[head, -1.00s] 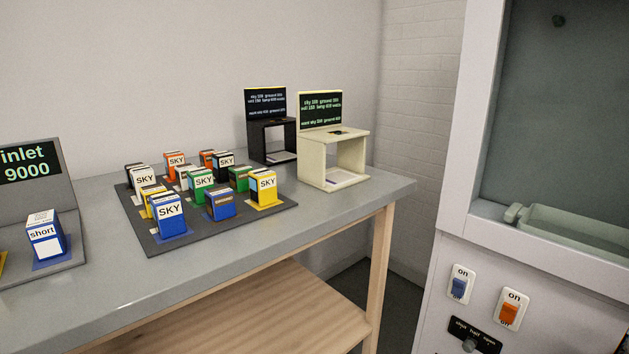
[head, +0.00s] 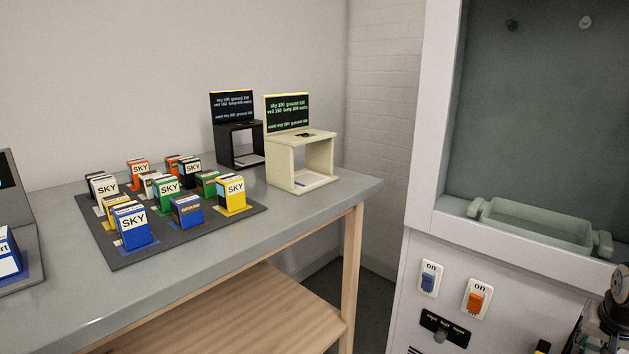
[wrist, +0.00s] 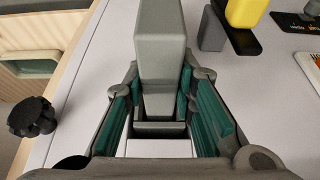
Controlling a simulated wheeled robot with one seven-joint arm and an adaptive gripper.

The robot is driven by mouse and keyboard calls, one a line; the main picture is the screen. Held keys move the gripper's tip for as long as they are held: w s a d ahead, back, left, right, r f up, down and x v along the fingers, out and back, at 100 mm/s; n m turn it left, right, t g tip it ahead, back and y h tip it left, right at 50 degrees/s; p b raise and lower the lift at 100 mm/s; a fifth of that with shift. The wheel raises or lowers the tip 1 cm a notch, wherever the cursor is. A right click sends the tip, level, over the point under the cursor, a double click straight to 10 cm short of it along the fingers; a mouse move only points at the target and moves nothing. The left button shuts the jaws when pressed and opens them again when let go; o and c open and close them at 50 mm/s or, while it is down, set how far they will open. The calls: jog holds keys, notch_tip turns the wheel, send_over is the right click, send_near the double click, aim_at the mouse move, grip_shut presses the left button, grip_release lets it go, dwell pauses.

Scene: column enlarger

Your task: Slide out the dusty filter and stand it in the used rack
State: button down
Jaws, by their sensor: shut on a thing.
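In the wrist view my gripper (wrist: 160,98) has its teal-lined fingers closed around a grey block-like handle (wrist: 160,45). The handle stands over a pale panel, and a dark rectangular frame shows at its lower end between the fingers. I cannot tell whether this handle belongs to the dusty filter. No filter and no rack marked as used can be made out in the head view. Part of my arm shows at its lower right edge, but my fingers do not show there.
A white cabinet (head: 395,295) has switches and a green tray (head: 535,228) in its recess. The bench (head: 330,208) holds a dark mat of SKY boxes and two display stands. The wrist view shows a black knob (wrist: 32,117) and a yellow piece (wrist: 247,12) near the handle.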

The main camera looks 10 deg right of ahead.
jog(key=shift+s+a, duration=1.8)
jog(key=shift+a, duration=0.3)
dwell(0.3)
jog(key=s+a, duration=0.4)
jog(key=shift+a+p, duration=0.3)
dwell(1.1)
